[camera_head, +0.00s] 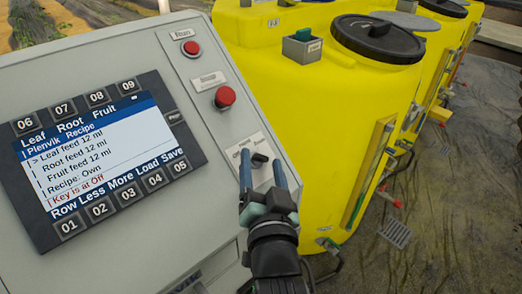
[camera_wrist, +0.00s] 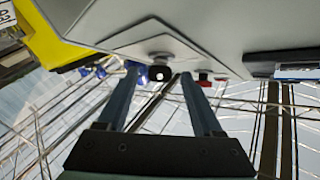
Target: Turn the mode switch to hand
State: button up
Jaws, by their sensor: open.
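The mode switch (camera_head: 259,159) is a small black knob on a pale label plate, low on the right side of the grey control panel. The label print is too small to read surely. My gripper (camera_head: 262,161) is open, its two blue fingers pointing at the panel with the knob between their tips, one on each side. In the wrist view the black knob (camera_wrist: 160,73) shows between the open fingertips (camera_wrist: 161,70). I see no clear contact, and cannot tell how far the tips reach along the knob. The panel's screen (camera_head: 105,160) reads "Key is at Off".
Two red push buttons, an upper one (camera_head: 191,48) and a lower one (camera_head: 224,97), sit above the switch. Numbered keys surround the screen. A yellow tank (camera_head: 340,110) with a black lid (camera_head: 378,38) stands close to the panel's right. Open floor (camera_head: 450,220) lies further right.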

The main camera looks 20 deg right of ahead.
jog(key=shift+x, duration=1.15)
jog(key=shift+c, duration=0.3)
grip_shut()
